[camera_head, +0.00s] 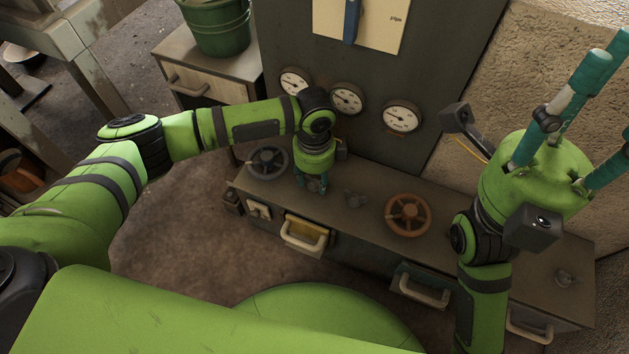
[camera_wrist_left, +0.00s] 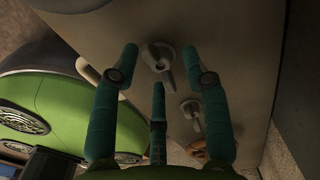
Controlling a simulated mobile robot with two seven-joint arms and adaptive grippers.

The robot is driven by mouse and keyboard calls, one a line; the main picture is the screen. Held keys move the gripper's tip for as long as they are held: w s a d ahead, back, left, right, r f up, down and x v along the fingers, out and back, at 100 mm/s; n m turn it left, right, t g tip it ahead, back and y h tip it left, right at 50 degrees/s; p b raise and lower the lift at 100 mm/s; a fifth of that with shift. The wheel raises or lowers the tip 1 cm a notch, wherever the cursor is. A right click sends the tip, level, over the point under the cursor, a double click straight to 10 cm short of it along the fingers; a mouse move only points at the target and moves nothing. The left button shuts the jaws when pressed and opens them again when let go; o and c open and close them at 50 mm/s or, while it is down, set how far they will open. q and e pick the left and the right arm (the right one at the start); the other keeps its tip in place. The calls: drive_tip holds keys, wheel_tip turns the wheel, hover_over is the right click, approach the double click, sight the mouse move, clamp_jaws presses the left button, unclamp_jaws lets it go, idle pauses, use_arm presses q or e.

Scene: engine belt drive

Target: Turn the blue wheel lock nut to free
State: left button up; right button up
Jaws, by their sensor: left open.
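A dark grey-blue wheel (camera_head: 267,162) stands on the bench top, to the left of my left gripper (camera_head: 312,184). My left gripper points down at the bench and is open. In the left wrist view, a grey metal nut with a lever-like wing (camera_wrist_left: 160,56) lies between its spread teal fingers, with gaps visible on both sides. In the head view this nut is hidden beneath the gripper. A second similar nut (camera_head: 355,197) is to the right; it also shows in the wrist view (camera_wrist_left: 191,108). My right gripper (camera_head: 585,95) is raised at the right, fingers up and spread, empty.
An orange wheel (camera_head: 408,214) stands farther right on the bench (camera_head: 460,238), with another nut (camera_head: 567,278) near the right end. Round gauges (camera_head: 347,98) line the upright panel behind. Drawers with pale handles (camera_head: 303,237) are in front. A green bucket (camera_head: 217,27) is at the back left.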

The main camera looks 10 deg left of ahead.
use_arm(q)
drive_tip(key=shift+f, duration=0.35)
clamp_jaws()
